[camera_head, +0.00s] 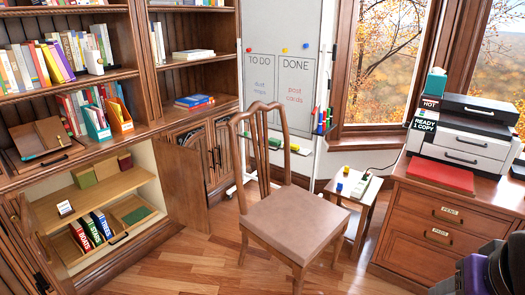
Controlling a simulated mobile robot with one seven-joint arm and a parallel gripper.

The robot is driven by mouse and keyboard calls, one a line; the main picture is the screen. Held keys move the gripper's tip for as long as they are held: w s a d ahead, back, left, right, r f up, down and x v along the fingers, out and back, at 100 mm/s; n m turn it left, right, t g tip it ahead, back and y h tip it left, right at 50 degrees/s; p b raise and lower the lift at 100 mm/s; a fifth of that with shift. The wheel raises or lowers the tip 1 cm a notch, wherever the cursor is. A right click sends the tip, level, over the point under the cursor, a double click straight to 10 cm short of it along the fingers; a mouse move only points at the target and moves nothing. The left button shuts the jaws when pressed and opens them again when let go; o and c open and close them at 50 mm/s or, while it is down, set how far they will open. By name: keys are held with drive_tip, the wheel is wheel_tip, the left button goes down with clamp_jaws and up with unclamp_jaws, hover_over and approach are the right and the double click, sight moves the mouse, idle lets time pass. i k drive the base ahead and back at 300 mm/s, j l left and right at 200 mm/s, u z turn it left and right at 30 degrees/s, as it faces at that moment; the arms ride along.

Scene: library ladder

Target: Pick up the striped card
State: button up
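I cannot make out a clearly striped card. A small white card with dark marks (65,208) stands on the upper board inside the open low cabinet at the left; it is too small to tell whether the marks are stripes. A dark grey and purple part of my arm shows at the bottom right corner, in front of the wooden desk. My gripper's fingers are not in view.
A wooden chair (290,215) stands in the middle of the floor. The low cabinet's shelf (105,190) is mostly bare, with several labelled binders (92,232) below. A desk (440,235) with a printer (465,135) stands right. Some floor is clear left of the chair.

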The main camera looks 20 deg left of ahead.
sight(63, 208)
drive_tip(key=u, duration=2.35)
drive_tip(key=i+l, duration=0.2)
drive_tip(key=i, duration=0.3)
drive_tip(key=i+l+z, duration=0.1)
drive_tip(key=i, duration=0.4)
drive_tip(key=i+l, duration=0.2)
drive_tip(key=i, duration=0.3)
drive_tip(key=i+l, duration=0.15)
drive_tip(key=i, duration=0.35)
drive_tip(key=l+z, duration=0.05)
